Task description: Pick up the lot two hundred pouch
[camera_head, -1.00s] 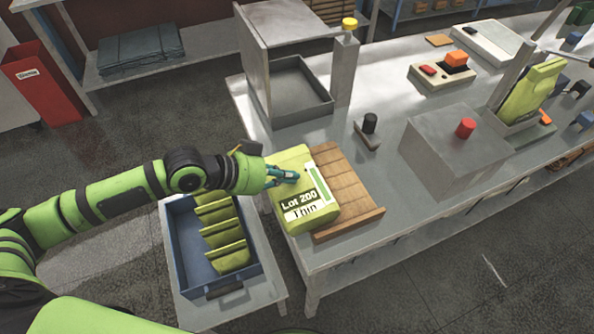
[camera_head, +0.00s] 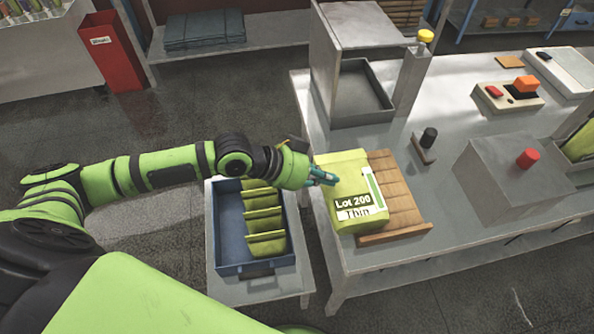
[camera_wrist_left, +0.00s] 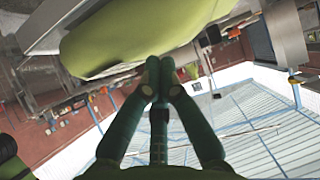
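The lot two hundred pouch (camera_head: 345,170) is a yellow-green bag labelled "Lot 200" and "Thin". It rests at the left end of the worktable, against the slatted wooden rack (camera_head: 398,190). My left gripper (camera_head: 332,178) is over the pouch's left edge in the head view. In the left wrist view its fingertips (camera_wrist_left: 160,72) are together, with the pouch's yellow-green side (camera_wrist_left: 130,35) just beyond and above them. I see no part of the pouch clearly between them. My right gripper is in neither view.
A blue bin (camera_head: 226,240) with several green pouches stands on a low stand left of the worktable. A grey open-front cabinet (camera_head: 365,30), a black knob (camera_head: 429,138) and a grey box with a red button (camera_head: 500,180) stand on the table.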

